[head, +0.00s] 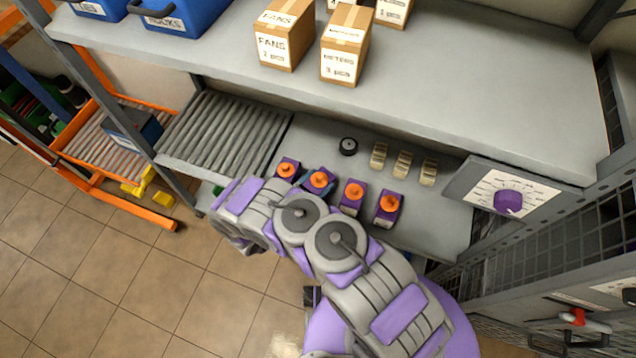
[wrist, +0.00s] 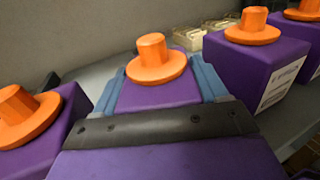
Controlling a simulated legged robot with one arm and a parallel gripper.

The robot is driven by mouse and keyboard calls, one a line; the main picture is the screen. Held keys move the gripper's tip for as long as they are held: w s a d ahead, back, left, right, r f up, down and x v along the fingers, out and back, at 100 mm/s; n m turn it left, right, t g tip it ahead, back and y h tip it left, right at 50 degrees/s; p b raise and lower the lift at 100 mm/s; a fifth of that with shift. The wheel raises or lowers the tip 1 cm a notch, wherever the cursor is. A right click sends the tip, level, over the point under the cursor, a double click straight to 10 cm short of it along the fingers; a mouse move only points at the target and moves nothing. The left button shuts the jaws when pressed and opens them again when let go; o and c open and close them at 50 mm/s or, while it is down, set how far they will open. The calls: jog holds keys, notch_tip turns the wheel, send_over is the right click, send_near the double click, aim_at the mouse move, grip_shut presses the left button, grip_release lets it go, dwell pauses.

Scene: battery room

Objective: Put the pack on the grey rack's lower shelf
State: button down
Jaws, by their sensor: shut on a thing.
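Several purple packs with orange knobs stand in a row on the grey lower surface in the head view. My gripper (wrist: 161,88) is shut on one pack (wrist: 155,62), its blue fingers along both sides below the knob. This appears to be the second pack from the left in the head view (head: 320,180). I cannot tell whether it touches the surface. Another pack (wrist: 15,118) is at its left and two more (wrist: 258,62) at its right. The gripper is mostly hidden by my arm in the head view. The grey rack's lower level has a ribbed shelf (head: 225,132) at left.
The upper shelf (head: 440,75) carries cardboard boxes (head: 284,35) and blue bins (head: 185,15). A black round part (head: 348,146) and beige blocks (head: 402,163) lie behind the packs. A panel with a purple dial (head: 508,201) is at right. An orange cart (head: 110,185) stands at left. The ribbed shelf is empty.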

jog(key=shift+c, duration=1.6)
grip_release()
jog(key=shift+d, duration=0.1)
jog(key=p+v, duration=0.2)
jog(key=v, duration=1)
jog(key=shift+p, duration=0.4)
